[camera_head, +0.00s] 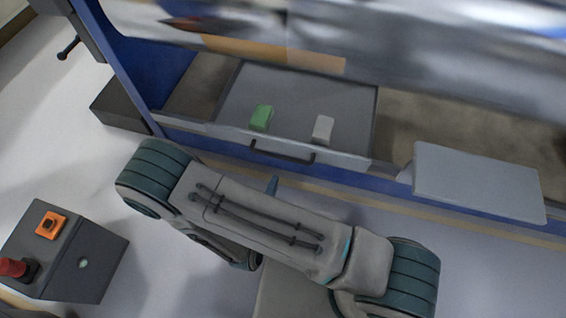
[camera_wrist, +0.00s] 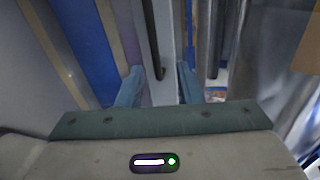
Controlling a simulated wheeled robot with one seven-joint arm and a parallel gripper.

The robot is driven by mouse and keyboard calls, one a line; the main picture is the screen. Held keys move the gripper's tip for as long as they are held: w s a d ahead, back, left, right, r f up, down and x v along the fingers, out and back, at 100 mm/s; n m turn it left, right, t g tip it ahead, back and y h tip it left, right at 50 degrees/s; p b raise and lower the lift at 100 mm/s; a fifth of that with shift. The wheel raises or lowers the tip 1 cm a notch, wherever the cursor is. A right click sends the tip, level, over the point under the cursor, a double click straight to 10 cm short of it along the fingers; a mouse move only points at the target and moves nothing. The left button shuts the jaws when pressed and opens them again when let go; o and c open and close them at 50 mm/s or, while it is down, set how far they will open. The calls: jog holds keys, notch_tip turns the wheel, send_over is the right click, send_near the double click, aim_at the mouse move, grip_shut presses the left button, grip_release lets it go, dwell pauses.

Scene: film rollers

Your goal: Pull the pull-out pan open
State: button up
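The pull-out pan (camera_head: 345,112) is a grey, shallow tray set in the blue machine frame, with a green block (camera_head: 261,117) and a whitish block (camera_head: 323,129) on it. Its dark bar handle (camera_head: 282,152) is on the front face. The handle also shows in the wrist view (camera_wrist: 153,42), lying ahead of the gap between my fingers. My gripper (camera_wrist: 159,78) is open, with its two teal fingers apart and nothing held between them. In the head view my arm hides most of the gripper; one teal fingertip shows just below the handle.
Large shiny rollers (camera_head: 420,60) span the machine above the pan. A light grey flat panel (camera_head: 478,183) sticks out at the right. A grey control box (camera_head: 85,262) with orange and red buttons stands at the lower left. Pale floor is clear in front of the machine.

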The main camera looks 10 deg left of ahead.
aim_at(283, 157)
jog(key=shift+n+y, duration=0.4)
jog(key=shift+y, duration=0.1)
jog(key=b+x, duration=0.1)
jog(key=x, duration=0.3)
jog(key=b+x, duration=0.1)
jog(key=x, duration=0.4)
jog(key=f+b+x, duration=0.1)
jog(key=b+x, duration=0.1)
jog(key=x, duration=0.2)
jog(key=shift+w, duration=0.15)
grip_shut()
